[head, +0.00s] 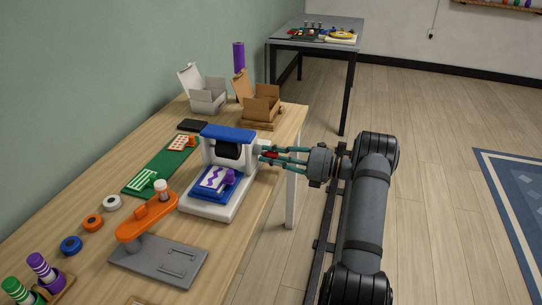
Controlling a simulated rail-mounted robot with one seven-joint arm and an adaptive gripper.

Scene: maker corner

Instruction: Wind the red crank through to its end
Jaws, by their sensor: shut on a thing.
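The red crank (271,155) is on the right side of a white and blue press-like machine (228,133) at the table's right edge. Only a small red part shows between the fingers; the rest is hidden. My gripper (268,155) reaches in from the right, roughly level, and is shut on the crank. The machine has a blue top bar, a dark roller and a blue bed (213,190) with a white and purple patterned piece on it. How far the crank has turned cannot be told.
An orange-armed grey stand (158,262) is in front of the machine. Open boxes (261,105) stand behind. The floor right of the table is clear around my arm.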

